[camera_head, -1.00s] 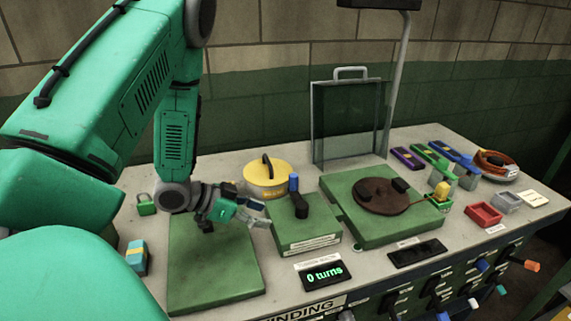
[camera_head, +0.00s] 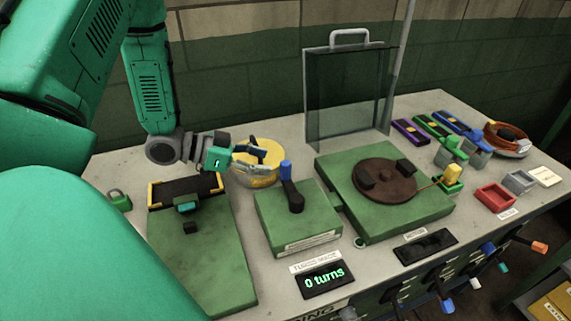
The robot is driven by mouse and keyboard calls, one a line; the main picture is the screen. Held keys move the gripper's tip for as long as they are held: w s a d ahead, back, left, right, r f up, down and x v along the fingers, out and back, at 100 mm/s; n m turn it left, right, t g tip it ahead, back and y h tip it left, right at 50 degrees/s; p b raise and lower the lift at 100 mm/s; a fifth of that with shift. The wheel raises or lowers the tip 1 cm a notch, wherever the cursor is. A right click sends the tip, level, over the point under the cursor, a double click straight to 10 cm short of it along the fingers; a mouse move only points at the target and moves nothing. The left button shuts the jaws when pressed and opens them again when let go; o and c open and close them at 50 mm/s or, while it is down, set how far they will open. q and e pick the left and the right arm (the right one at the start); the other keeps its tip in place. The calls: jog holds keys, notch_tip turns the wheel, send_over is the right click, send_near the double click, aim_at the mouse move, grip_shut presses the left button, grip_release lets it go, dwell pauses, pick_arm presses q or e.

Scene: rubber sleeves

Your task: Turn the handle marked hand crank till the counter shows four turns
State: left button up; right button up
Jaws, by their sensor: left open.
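The hand crank is a black arm (camera_head: 294,197) with an upright blue knob (camera_head: 286,170), on a green box (camera_head: 298,228) with a label on its front edge. The counter (camera_head: 326,279) in front of it reads "0 turns" in green. My left gripper (camera_head: 262,160) is open, just left of and behind the blue knob, in front of a yellow round object (camera_head: 257,168) that its fingers partly cover. I see no contact between fingers and knob. My right gripper is not in view.
A green base with a brown turntable (camera_head: 385,183) stands right of the crank. A clear upright panel (camera_head: 348,95) stands behind it. A green plate (camera_head: 205,265) with a black, yellow-edged piece (camera_head: 186,191) lies left. Small red and grey bins (camera_head: 495,197) are at the right.

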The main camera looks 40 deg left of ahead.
aim_at(287, 163)
pick_arm(q)
jog(key=x, duration=0.5)
jog(key=shift+w+d+f, duration=0.1)
jog(key=shift+w+f, duration=0.15)
jog(key=shift+w, duration=0.05)
jog(key=shift+w+a+f, duration=0.3)
jog(key=shift+w+f, duration=0.05)
jog(key=shift+w, duration=0.1)
jog(key=shift+d+r, duration=0.1)
jog(key=shift+d, duration=0.55)
grip_shut()
